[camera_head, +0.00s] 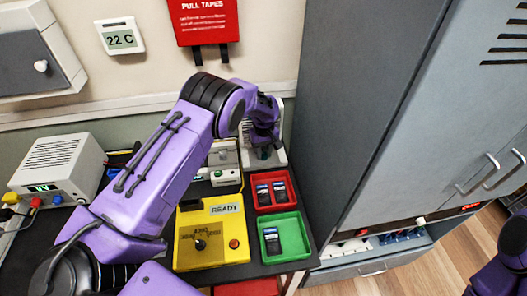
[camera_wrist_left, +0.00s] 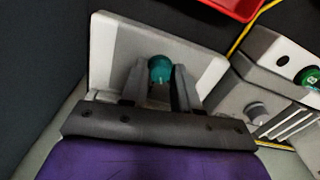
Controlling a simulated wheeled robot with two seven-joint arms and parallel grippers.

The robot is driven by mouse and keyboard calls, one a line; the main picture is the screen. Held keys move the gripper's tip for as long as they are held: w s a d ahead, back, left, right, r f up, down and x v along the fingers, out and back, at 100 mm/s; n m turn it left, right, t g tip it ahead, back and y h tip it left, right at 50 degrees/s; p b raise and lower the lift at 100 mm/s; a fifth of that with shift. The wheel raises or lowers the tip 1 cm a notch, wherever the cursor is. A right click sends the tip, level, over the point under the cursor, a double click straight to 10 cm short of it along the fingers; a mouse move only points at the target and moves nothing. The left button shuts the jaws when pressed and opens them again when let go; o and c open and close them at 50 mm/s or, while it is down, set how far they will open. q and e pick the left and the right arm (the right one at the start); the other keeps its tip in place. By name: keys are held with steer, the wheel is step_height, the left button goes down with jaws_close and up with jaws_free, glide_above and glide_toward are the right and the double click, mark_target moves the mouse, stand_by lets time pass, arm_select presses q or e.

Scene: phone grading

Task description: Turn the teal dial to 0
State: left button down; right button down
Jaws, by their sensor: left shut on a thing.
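The teal dial (camera_wrist_left: 160,70) is a rounded knob on a pale plate (camera_wrist_left: 105,52) in the left wrist view. My left gripper (camera_wrist_left: 161,88) is shut on the dial, with one dark finger on each side of it. Any scale or mark on the plate is not readable. In the head view my left gripper (camera_head: 264,148) reaches down at the back of the bench, and the dial there is mostly hidden by it. Part of my right arm shows at the lower right edge, but its gripper is not visible.
A yellow box (camera_head: 212,262) with a READY display stands in front. Beside it are a red tray (camera_head: 275,208) and a green tray (camera_head: 266,254) holding phones. A pale power unit (camera_head: 58,165) is at left, a grey cabinet (camera_head: 375,100) at right.

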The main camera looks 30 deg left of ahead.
mark_target(263, 154)
arm_select(q)
steer(key=shift+s+f+n, duration=0.15)
steer(key=shift+n, duration=0.45)
steer(key=shift+s+f+n, duration=0.1)
steer(key=shift+n, duration=0.5)
steer(key=c, duration=0.8)
jaws_free()
steer(key=shift+w, duration=0.15)
steer(key=shift+r, duration=0.1)
steer(key=shift+r+b, duration=1.2)
steer(key=shift+r, duration=4)
